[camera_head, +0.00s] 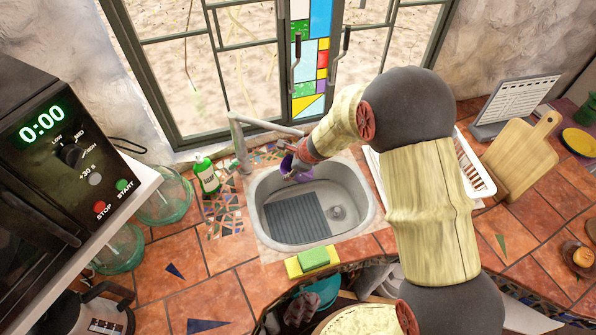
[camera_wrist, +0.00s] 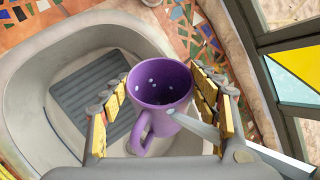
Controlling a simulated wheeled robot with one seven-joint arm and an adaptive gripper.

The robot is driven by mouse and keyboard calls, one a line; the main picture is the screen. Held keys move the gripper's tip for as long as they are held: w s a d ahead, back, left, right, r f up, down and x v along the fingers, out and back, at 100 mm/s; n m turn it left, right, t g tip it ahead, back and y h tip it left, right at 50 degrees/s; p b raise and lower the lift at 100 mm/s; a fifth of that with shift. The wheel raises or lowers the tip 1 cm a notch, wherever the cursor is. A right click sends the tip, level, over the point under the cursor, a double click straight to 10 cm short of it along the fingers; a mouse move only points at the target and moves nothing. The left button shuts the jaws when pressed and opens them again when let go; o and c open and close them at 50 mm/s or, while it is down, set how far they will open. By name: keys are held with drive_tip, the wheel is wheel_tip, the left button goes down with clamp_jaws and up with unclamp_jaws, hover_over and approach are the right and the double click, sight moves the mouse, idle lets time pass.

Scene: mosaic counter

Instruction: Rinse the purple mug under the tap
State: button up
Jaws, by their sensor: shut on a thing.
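The purple mug (camera_head: 286,164) is held over the back left part of the sink (camera_head: 262,222), near the tap (camera_head: 242,150). In the wrist view the purple mug (camera_wrist: 150,112) shows its open mouth and handle, with pale spots on its inside wall. My gripper (camera_wrist: 161,82) is shut on the mug, with yellow-padded fingers on both sides. The tap's grey spout (camera_wrist: 195,124) reaches over the mug, its end at the mug's rim. No water stream is clear in either view. In the head view my gripper and arm partly hide the mug.
A green soap bottle (camera_head: 207,177) stands left of the sink, and a yellow-green sponge (camera_head: 313,258) lies at its front edge. A white dish rack (camera_head: 478,172) is to the right. The window (camera_head: 250,75) is close behind. The ribbed sink floor (camera_head: 297,218) is clear.

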drive_tip(key=shift+d, duration=0.4)
drive_tip(key=shift+a, duration=0.15)
drive_tip(key=shift+a, duration=0.5)
drive_tip(key=shift+s+b, duration=0.55)
drive_tip(key=s+b, duration=0.3)
drive_tip(key=s, duration=0.3)
drive_tip(key=shift+s+d, duration=0.35)
drive_tip(key=shift+d, duration=0.05)
drive_tip(key=shift+r, duration=0.1)
